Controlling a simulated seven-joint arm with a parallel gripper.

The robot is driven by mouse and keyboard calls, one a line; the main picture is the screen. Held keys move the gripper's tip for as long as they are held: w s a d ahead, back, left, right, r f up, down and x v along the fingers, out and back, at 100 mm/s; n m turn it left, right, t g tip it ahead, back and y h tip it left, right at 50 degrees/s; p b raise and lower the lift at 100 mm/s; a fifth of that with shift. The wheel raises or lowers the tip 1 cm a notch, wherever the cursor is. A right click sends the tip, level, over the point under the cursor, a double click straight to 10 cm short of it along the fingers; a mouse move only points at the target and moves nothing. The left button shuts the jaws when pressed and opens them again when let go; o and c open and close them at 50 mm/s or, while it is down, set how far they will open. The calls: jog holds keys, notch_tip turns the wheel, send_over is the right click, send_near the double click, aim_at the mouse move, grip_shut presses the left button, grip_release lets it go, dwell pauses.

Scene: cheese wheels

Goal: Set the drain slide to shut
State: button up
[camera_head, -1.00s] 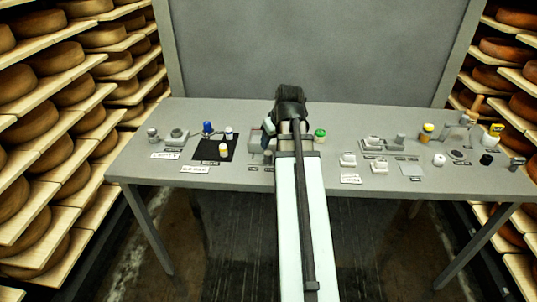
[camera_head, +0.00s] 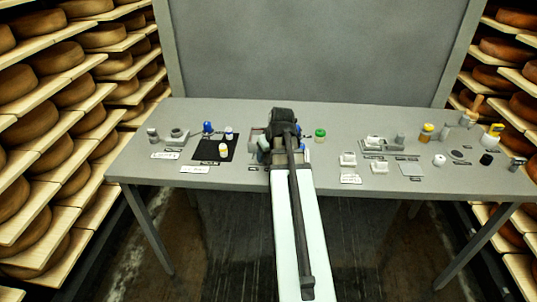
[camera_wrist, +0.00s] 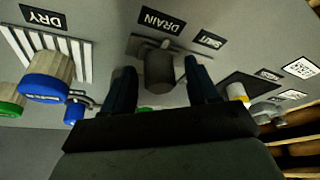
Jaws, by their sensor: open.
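The drain slide shows in the wrist view as a dark grey round knob (camera_wrist: 159,70) on a grey plate (camera_wrist: 135,44). A black DRAIN label (camera_wrist: 162,20) lies beside the plate, and a smaller SHUT label (camera_wrist: 209,39) is to its right. My gripper (camera_wrist: 159,78) is open, with one dark finger on each side of the knob. I cannot tell whether either finger touches it. In the head view my gripper (camera_head: 281,130) is over the middle-left of the table and hides the knob.
In the wrist view a blue-capped piece (camera_wrist: 45,87) stands by the striped DRY rack (camera_wrist: 83,55), left of my fingers. In the head view a green-lidded jar (camera_head: 320,134) stands just right of my gripper. A black mat (camera_head: 201,155) with small bottles is to the left.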

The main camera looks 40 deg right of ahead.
jog(key=shift+c, duration=0.3)
grip_shut()
dwell(0.3)
